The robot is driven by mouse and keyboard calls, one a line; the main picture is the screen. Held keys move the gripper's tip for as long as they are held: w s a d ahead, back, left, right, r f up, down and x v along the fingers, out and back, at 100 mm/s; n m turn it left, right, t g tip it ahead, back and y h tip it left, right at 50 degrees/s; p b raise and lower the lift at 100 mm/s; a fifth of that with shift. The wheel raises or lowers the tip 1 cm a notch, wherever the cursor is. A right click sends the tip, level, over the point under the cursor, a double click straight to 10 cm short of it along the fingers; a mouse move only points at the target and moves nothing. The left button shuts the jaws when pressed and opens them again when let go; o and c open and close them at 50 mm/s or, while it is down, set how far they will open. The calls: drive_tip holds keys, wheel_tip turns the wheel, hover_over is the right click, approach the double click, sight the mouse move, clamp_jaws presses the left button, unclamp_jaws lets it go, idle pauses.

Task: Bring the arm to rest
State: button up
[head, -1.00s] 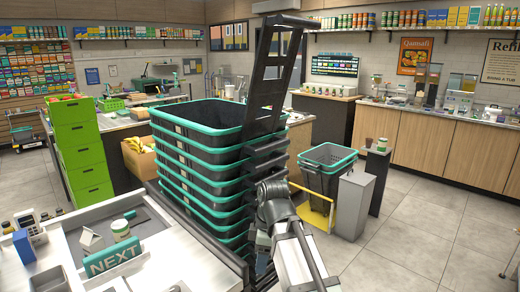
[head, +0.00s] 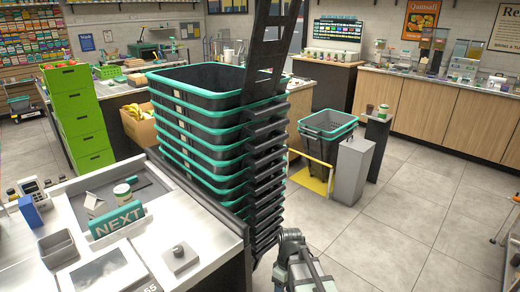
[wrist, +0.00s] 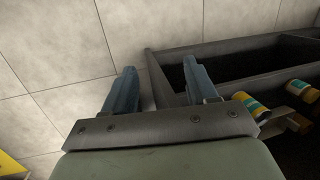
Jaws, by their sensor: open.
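My gripper (wrist: 160,88) shows in the wrist view with its two blue-grey fingers apart and nothing between them. Pale floor tiles lie beyond the left finger, and the edge of a dark open bin or shelf (wrist: 225,47) lies behind the right finger. In the head view my arm shows at the bottom, right of the tall stack of black baskets with teal rims (head: 210,112). The gripper's fingers cannot be made out there.
The counter (head: 205,245) with a NEXT sign (head: 117,219) stands at the lower left. Cylindrical containers (wrist: 250,106) lie close to my right finger. Floor (head: 425,215) is open at right.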

drive_tip(key=s+d+f+m+g, duration=0.1)
drive_tip(key=s+d+f+m, duration=0.2)
drive_tip(key=s+f, duration=0.6)
drive_tip(key=s+d+f+m+g, duration=0.1)
drive_tip(key=s+d+f+m, duration=0.2)
drive_tip(key=s+f, duration=0.6)
drive_tip(key=s+d+f+m+g, duration=0.1)
drive_tip(key=s+d+f+m, duration=0.1)
drive_tip(key=s+f, duration=0.7)
drive_tip(key=shift+s+d+f+m+g+h, duration=0.35)
drive_tip(key=shift+s+m, duration=0.55)
drive_tip(key=shift+s, duration=0.35)
drive_tip(key=shift+r, duration=0.1)
